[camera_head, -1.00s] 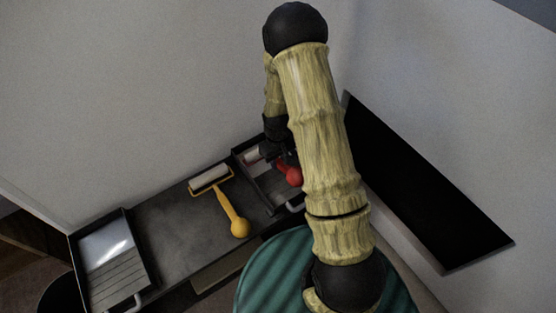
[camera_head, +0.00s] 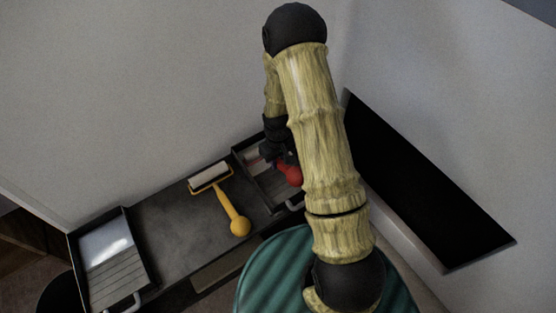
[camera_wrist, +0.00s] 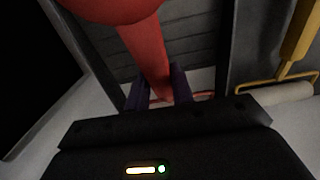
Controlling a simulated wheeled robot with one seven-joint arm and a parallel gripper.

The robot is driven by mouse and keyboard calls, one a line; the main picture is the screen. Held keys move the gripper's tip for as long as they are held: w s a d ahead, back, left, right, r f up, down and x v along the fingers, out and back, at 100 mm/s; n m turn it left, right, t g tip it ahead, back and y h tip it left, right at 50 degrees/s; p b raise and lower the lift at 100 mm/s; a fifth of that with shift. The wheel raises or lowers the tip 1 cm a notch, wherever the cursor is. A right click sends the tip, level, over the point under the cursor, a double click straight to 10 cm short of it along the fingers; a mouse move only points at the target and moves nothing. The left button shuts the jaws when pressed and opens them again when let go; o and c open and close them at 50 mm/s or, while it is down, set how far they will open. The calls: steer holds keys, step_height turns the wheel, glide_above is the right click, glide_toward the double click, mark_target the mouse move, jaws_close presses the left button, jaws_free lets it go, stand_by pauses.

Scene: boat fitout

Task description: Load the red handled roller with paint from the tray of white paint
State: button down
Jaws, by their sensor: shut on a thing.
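My gripper (camera_head: 276,152) is shut on the red handled roller (camera_head: 289,173), over the right-hand tray (camera_head: 285,204). In the wrist view, its dark purple fingers (camera_wrist: 160,88) close on both sides of the red handle (camera_wrist: 143,45). A thin reddish frame (camera_wrist: 197,95) shows just beyond the fingers. My gripper and wrist hide most of the roller's head, so I cannot tell whether it touches the tray or carries paint. The left-hand tray (camera_head: 122,283) has a ribbed slope and a pale, shiny well. The paint in the right-hand tray is mostly hidden.
A yellow handled roller (camera_head: 228,208) lies on the dark bench (camera_head: 180,235) between the trays. Walls stand close behind and to the right. A black panel (camera_head: 425,185) is at the right, and a green striped round thing (camera_head: 270,275) stands in front.

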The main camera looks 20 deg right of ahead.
steer(key=shift+f, duration=0.1)
stand_by(0.6)
steer(key=shift+r+p, duration=3.85)
steer(key=shift+r, duration=0.75)
